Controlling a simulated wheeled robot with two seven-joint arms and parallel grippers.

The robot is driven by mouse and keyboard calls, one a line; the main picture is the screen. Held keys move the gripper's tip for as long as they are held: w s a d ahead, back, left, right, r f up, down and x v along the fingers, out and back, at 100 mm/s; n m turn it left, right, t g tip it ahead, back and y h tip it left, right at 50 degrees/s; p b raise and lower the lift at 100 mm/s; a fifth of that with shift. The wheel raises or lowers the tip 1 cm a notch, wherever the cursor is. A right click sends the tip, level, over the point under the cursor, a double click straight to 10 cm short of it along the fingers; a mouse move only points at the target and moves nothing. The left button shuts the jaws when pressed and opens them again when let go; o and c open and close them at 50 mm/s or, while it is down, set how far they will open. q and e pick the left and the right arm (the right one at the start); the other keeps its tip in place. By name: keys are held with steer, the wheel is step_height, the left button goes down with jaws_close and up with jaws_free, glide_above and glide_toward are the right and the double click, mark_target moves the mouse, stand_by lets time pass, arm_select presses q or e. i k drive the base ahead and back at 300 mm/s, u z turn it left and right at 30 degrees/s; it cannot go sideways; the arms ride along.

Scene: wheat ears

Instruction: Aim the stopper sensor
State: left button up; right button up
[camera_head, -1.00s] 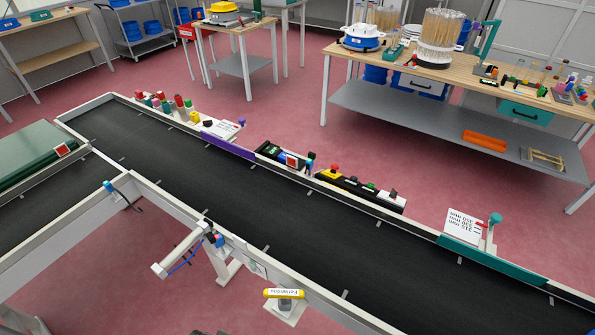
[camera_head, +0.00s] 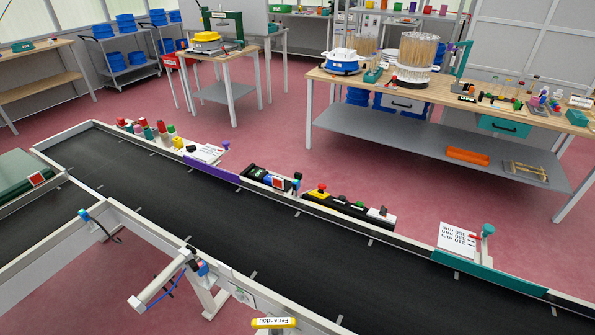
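A white cylinder arm (camera_head: 158,282) with a blue cable sticks out from the near side of the black conveyor (camera_head: 230,225). A small blue and red part (camera_head: 201,268) sits at its upper end, by the near rail. A small blue part (camera_head: 84,215) with a dark cable is on the near rail further left. Either blue part could be the stopper sensor; I cannot tell which, and their facing is too small to read. Neither of my grippers is in view.
Along the far rail are coloured buttons (camera_head: 147,130), a control box (camera_head: 269,178), a button strip (camera_head: 345,205) and a printed card (camera_head: 458,240). A yellow label (camera_head: 274,322) is at the bottom edge. A wooden workbench (camera_head: 460,90) stands behind. The belt is clear.

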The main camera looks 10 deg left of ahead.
mark_target(202, 268)
steer(key=u, duration=1.1)
steer(key=k, duration=0.5)
steer(key=u, duration=0.3)
steer(key=i, duration=0.75)
steer(key=z, duration=0.35)
